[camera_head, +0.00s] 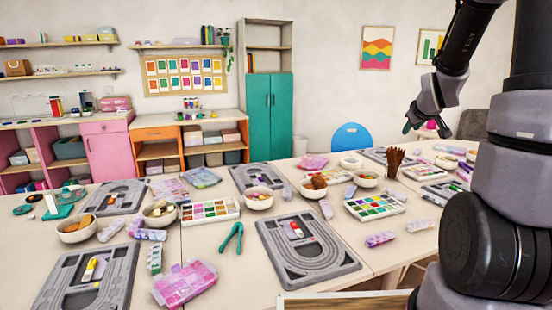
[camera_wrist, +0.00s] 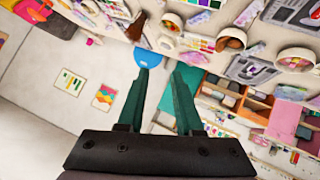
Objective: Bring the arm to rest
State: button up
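My arm (camera_head: 458,50) rises at the right of the head view and is bent, with its wrist hanging down. My gripper (camera_head: 412,126) is in the air above the far right part of the tables, in front of the white wall. In the wrist view my gripper (camera_wrist: 160,74) shows two dark green fingers standing apart with nothing between them. The tables and shelves look tilted and upside down there. A small pink patch (camera_head: 432,125) shows close beside the gripper in the head view; I cannot tell what it is.
Grey bead boards (camera_head: 304,262), white bowls (camera_head: 258,199), bead trays (camera_head: 375,206) and teal pliers (camera_head: 231,238) lie across the pale tables. A brown brush holder (camera_head: 394,162) stands below the gripper. A blue chair (camera_head: 351,138) is behind. The air around the gripper looks free.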

jog(key=s+a+r+m+g+y, duration=0.1)
jog(key=s+a+r+m, duration=0.1)
jog(key=s+a, duration=0.4)
jog(key=s+a+r+m+g+y, duration=0.1)
jog(key=s+a+r, duration=0.4)
jog(key=s, duration=0.7)
jog(key=s+a+r+m+g+y, duration=0.1)
jog(key=s+a+r+m+y, duration=0.2)
jog(key=s+a, duration=0.3)
jog(key=s+r, duration=0.1)
jog(key=s, duration=0.2)
jog(key=shift+a+r+m, duration=0.25)
jog(key=shift+a+m, duration=0.05)
jog(key=shift+a, duration=0.05)
